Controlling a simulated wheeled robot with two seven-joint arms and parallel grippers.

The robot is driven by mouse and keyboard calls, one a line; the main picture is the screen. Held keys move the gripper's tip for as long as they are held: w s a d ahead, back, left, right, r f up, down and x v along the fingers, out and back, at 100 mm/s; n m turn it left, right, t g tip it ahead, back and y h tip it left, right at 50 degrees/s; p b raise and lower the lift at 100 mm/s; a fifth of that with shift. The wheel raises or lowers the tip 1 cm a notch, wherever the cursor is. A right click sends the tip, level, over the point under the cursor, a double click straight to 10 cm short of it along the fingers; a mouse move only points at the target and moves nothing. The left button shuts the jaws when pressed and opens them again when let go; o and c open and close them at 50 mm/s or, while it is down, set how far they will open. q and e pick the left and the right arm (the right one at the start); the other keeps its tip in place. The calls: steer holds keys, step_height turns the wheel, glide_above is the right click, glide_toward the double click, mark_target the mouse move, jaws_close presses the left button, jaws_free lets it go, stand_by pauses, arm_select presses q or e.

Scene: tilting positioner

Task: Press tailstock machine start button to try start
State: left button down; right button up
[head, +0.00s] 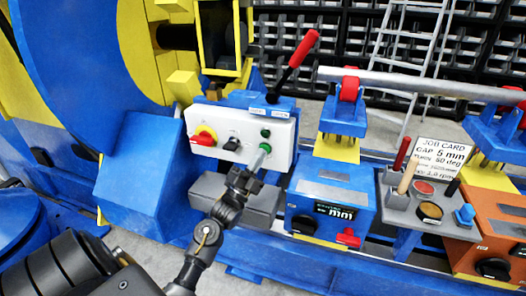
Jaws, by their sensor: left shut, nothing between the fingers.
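The white control panel (284,142) sits on the blue machine body near the picture's middle. My right gripper is not in view.
A red-handled lever (297,60) rises above the panel. Right of it stand a blue roller support (344,118), a blue unit with a display (331,205), a grey tool tray (400,205) and a job card (440,159). A large blue and yellow wheel (85,60) fills the left.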

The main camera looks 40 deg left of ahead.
arm_select(q)
steer(key=shift+s, duration=0.15)
steer(key=shift+s+d+p, duration=0.3)
steer(key=shift+s+p, duration=0.05)
steer(key=shift+s, duration=0.3)
steer(key=shift+s, duration=0.1)
steer(key=s, duration=0.1)
steer(key=s+d+p, duration=0.1)
steer(key=s, duration=0.1)
steer(key=s+p, duration=0.1)
steer(key=shift+s+d, duration=0.3)
stand_by(0.6)
